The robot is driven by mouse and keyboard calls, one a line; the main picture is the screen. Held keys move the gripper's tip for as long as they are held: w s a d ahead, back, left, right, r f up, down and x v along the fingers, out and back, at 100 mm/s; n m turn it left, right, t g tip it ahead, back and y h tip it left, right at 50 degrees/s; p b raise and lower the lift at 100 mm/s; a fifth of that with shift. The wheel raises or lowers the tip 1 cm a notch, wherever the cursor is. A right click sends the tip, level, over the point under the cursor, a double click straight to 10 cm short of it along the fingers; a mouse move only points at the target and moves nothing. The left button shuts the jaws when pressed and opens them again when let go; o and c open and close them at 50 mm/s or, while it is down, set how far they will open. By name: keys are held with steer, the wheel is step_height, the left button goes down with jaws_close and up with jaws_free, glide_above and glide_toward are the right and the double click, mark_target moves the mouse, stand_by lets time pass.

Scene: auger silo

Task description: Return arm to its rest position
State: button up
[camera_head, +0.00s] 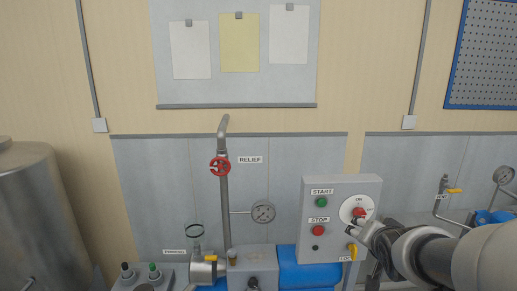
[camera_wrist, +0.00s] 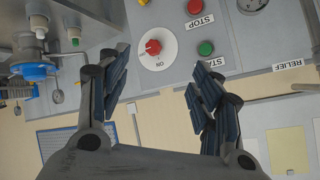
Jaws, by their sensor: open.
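My arm reaches in from the lower right in the head view. My gripper (camera_head: 355,228) is in front of the grey control box (camera_head: 313,254), close to its red rotary switch (camera_head: 359,213) on a white ON/OFF dial. In the wrist view my gripper (camera_wrist: 158,78) has its dark fingers spread wide with nothing between them. The red switch (camera_wrist: 153,47) shows beyond the fingers, near the gap and apart from them. The exact distance to the box is hard to tell.
The box carries a green START button (camera_head: 321,202), a red STOP button (camera_head: 318,231) and a yellow handle (camera_head: 352,250). To its left are a gauge (camera_head: 263,213) and a relief pipe with a red valve wheel (camera_head: 220,167). A steel tank (camera_head: 40,220) stands far left.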

steer(key=s+a+n+g+y, duration=0.1)
steer(key=s+a, duration=0.3)
steer(key=s, duration=0.5)
steer(key=s+a+f+n+g+y, duration=0.1)
steer(key=s+a+n+g, duration=0.2)
steer(key=s, duration=0.7)
steer(key=s+a+f+n+g, duration=0.1)
steer(key=s+a+n, duration=0.3)
steer(key=s, duration=0.6)
steer(key=shift+a+f+g+y, duration=0.25)
steer(key=shift+a+g+y, duration=0.15)
steer(key=shift+a+g, duration=0.3)
steer(key=shift+a, duration=0.1)
steer(key=shift+c, duration=0.5)
